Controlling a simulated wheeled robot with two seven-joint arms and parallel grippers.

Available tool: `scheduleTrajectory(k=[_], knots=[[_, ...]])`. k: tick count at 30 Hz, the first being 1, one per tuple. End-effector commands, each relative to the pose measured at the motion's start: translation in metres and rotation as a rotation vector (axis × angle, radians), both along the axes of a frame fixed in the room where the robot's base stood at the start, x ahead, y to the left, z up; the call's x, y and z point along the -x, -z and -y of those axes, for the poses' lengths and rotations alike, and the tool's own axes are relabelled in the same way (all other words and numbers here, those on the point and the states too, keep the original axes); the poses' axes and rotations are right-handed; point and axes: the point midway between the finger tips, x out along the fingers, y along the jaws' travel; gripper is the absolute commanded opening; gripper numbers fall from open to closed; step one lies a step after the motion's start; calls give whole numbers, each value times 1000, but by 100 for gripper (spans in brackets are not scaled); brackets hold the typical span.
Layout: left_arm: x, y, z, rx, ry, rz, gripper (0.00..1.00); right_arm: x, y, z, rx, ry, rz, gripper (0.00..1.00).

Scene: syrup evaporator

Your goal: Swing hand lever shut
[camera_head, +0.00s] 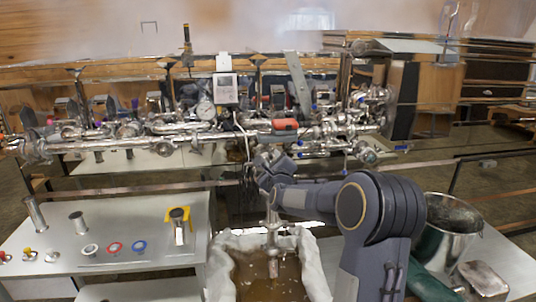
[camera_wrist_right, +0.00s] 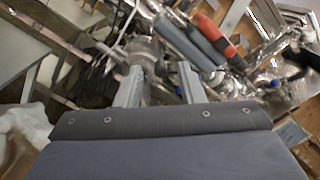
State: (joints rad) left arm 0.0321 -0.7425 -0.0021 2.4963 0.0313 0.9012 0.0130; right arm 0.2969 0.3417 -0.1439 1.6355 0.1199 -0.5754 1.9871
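A bar with an orange-red grip (camera_head: 285,124) lies roughly level along the steel pipework in the head view. It looks like the hand lever, though I cannot be sure. The orange-red grip also shows in the wrist view (camera_wrist_right: 215,36), above and to the right of the fingertips. My right gripper (camera_head: 265,160) is just below the pipework, to the lower left of the grip. In the wrist view my right gripper (camera_wrist_right: 158,76) has its two fingers apart, with metal pipework behind the gap. It does not touch the grip. My left gripper is not in view.
A pressure gauge (camera_head: 205,109) and a display box (camera_head: 225,88) stand on the pipework (camera_head: 120,133). A white-lined vat (camera_head: 222,268) of brown liquid lies below my gripper. A steel pot (camera_head: 447,230) is at right; a table (camera_head: 60,255) with small fittings is at left.

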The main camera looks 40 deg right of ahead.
Motion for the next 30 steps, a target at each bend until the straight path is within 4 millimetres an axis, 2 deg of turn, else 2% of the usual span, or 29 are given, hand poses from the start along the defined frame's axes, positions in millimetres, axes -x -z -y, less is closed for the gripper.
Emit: scheduleTrajectory(k=[1,6,15,23,30], knots=[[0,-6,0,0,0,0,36,-6,-2,4,0,1,-2,35],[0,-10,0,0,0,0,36,-19,-1,10,0,-1,-2,35],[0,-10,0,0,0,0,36,-21,0,12,1,-1,-1,35],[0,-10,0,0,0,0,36,-21,0,12,1,-1,-1,1],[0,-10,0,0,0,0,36,-21,0,11,0,-1,-2,0]])
